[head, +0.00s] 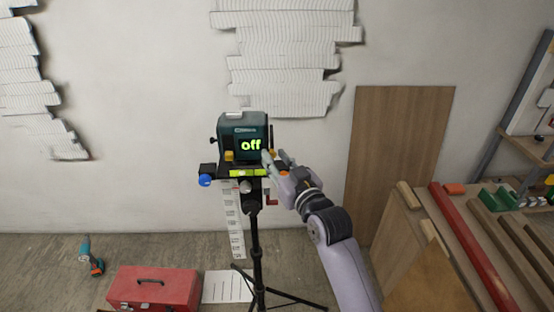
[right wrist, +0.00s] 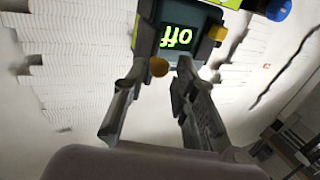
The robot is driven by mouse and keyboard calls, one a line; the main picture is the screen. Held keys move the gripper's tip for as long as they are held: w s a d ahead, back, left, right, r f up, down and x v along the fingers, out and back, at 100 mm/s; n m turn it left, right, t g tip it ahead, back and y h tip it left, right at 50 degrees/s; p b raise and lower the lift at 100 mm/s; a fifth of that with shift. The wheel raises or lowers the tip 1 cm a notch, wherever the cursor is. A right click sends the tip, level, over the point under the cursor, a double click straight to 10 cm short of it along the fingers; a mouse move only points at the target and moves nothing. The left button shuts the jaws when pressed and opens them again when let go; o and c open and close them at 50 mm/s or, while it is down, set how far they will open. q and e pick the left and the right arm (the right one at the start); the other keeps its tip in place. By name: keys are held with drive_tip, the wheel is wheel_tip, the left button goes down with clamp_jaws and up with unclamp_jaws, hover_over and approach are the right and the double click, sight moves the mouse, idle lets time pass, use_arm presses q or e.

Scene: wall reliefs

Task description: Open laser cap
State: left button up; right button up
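The laser device (head: 243,127) is a dark teal box on a tripod, with a green "off" on its front. In the right wrist view the laser device (right wrist: 151,26) appears upside down. A yellow-orange knob (right wrist: 159,67) at its front shows between my right fingertips, with gaps on both sides. A second orange piece (head: 229,156) sits at the front left. Which part is the cap I cannot tell. My right gripper (head: 276,158) is at the device's right front corner; its fingers (right wrist: 160,72) are apart. My left gripper is not in view.
The tripod (head: 256,250) stands on the floor before a wall with white reliefs (head: 285,50). A red toolbox (head: 155,287) and a drill (head: 91,255) lie at lower left.

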drive_tip(key=shift+o, duration=0.8)
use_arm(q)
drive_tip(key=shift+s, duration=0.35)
use_arm(e)
drive_tip(key=v, duration=1.2)
drive_tip(key=shift+w, duration=0.1)
